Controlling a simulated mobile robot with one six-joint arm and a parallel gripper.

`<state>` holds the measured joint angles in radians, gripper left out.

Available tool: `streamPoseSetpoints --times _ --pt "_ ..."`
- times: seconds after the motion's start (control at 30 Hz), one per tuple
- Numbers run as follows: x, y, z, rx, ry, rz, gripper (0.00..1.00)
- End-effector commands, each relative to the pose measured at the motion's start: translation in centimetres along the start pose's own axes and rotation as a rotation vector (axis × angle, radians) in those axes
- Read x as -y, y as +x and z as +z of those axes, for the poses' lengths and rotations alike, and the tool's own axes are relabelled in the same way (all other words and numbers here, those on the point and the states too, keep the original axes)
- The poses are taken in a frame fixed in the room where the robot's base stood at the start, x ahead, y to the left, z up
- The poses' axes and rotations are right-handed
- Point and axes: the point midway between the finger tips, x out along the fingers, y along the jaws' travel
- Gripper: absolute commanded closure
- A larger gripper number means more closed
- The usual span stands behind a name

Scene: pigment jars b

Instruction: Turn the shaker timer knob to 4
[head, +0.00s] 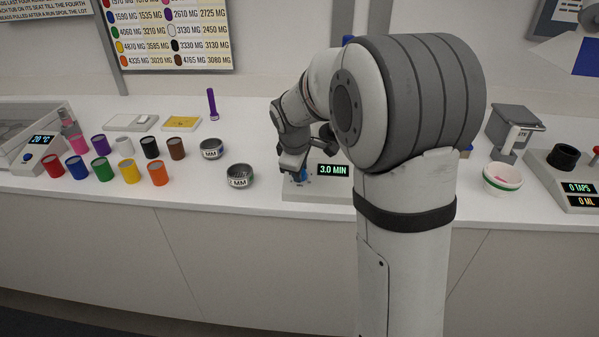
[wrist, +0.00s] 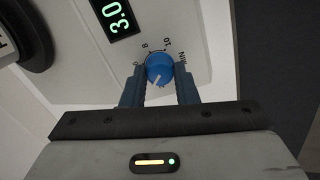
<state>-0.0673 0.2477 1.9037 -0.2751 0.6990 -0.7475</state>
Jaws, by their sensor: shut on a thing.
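The shaker timer knob (wrist: 159,68) is blue and round with a white pointer line, and shows in the wrist view on a pale panel with printed marks around it, among them 8 and 10. My gripper (wrist: 160,88) has its two blue fingers on either side of the knob and is shut on it. The timer display (head: 334,170) reads 3.0 MIN in the head view; part of it shows in the wrist view (wrist: 117,16). In the head view my gripper (head: 299,174) is over the shaker's front panel, and my arm hides much of the shaker.
Two metal cups (head: 240,176) and several coloured jars (head: 103,169) stand to the left. A white bowl with a green band (head: 502,179) stands to the right, near a device with TAPS and ML displays (head: 580,188). The counter's front strip left of the shaker is clear.

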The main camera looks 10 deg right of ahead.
Motion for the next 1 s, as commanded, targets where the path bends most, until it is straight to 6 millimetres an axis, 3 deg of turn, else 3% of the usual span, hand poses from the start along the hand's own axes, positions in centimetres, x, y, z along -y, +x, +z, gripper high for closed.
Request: streamPoseSetpoints --times 0.4,1.0 --pt "-0.06 0.03 0.02 -0.001 0.244 -0.012 0.96" --pt "-0.02 -0.05 -0.08 -0.002 0.299 -0.016 0.96"
